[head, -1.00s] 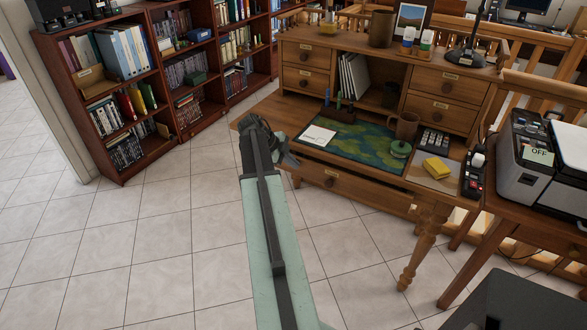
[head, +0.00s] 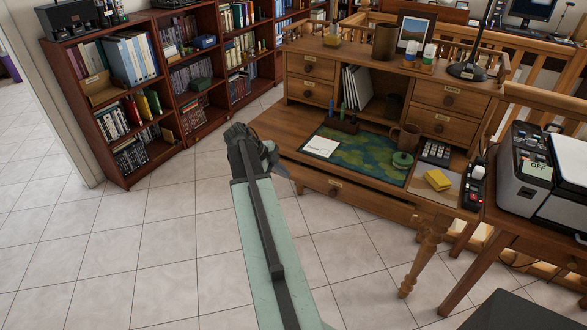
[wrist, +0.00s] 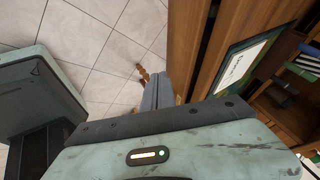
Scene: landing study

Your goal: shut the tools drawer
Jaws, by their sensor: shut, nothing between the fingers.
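A wide wooden drawer (head: 352,201) sits under the desktop, with a pale label and a round dark knob. Its label is too small to read, and I cannot tell for sure how far it stands out. Several small labelled drawers, such as one at the right (head: 440,97), look flush in the upper part of the desk. My gripper (head: 281,169) is at the desk's left front corner, partly hidden behind my arm. In the wrist view my gripper (wrist: 157,92) is shut and empty, over the floor beside the wooden front.
A printer (head: 535,165) stands on a side table at the right. Bookcases (head: 125,110) line the back left. Tiled floor is free at the left.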

